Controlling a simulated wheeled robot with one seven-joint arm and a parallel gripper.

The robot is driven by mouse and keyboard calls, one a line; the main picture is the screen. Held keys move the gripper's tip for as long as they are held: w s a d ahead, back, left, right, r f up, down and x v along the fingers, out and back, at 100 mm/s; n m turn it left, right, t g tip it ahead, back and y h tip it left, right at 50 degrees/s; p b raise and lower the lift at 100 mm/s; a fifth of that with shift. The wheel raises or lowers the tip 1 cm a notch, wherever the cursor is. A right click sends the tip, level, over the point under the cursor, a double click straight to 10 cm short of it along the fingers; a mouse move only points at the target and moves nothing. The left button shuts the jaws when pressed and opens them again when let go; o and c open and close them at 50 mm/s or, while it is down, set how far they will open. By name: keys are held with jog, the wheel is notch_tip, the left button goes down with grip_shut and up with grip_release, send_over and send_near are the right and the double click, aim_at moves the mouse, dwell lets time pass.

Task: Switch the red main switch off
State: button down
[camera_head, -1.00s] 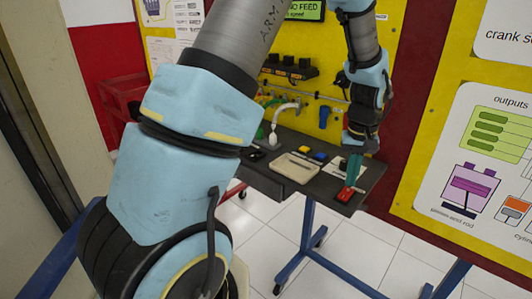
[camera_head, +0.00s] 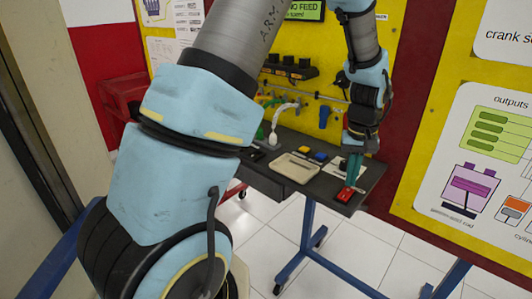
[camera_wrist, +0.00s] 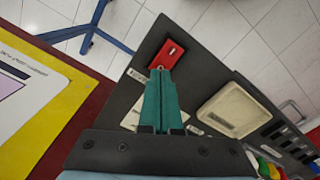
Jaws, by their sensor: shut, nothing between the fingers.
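The red main switch (camera_head: 346,194) sits on the dark panel table (camera_head: 290,187), near its right front corner. In the wrist view the red switch (camera_wrist: 168,54) is a red block with a small light mark on it, just beyond the fingertips. My gripper (camera_head: 352,180) points down with its green fingers shut and empty. In the wrist view the gripper (camera_wrist: 159,72) has its tips right at the near edge of the switch. I cannot tell whether they touch it. The fingers partly cover the switch in the head view.
A cream tray (camera_head: 295,167) and blue and yellow buttons (camera_head: 320,156) lie left of the switch. A yellow board (camera_head: 330,115) with hoses and a display stands behind the table. The tiled floor is open in front.

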jog(key=shift+f+b, duration=0.6)
jog(key=shift+f, duration=0.4)
dwell(0.6)
jog(key=shift+r, duration=0.1)
jog(key=shift+r+p, duration=2.7)
jog(key=shift+r, duration=0.8)
